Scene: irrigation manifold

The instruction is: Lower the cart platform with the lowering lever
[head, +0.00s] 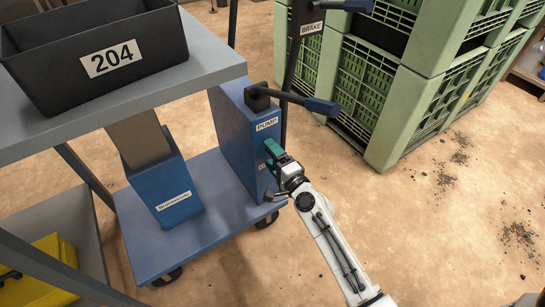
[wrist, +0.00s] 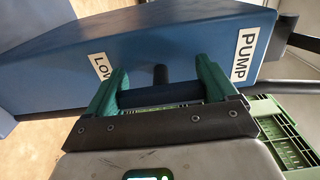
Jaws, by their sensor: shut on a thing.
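The cart's grey platform (head: 200,75) is raised above its blue base (head: 210,215) in the head view. A blue pump housing (head: 240,125) stands on the base, with a PUMP label and a lower label partly hidden by my gripper. My gripper (head: 271,150), with green fingers, is at the housing's right face. In the wrist view the short dark lowering lever (wrist: 160,74) sticks out between the fingers, beside a label starting "LO"; the rest is hidden behind a finger. My gripper is shut on this lever. In the head view the lever is hidden.
A black bin marked 204 (head: 100,50) sits on the platform. The blue-gripped pump handle (head: 310,103) juts out above my gripper. A brake post (head: 303,45) stands behind. Green crates (head: 385,110) are stacked to the right. The floor at front right is mostly clear, with scattered dirt.

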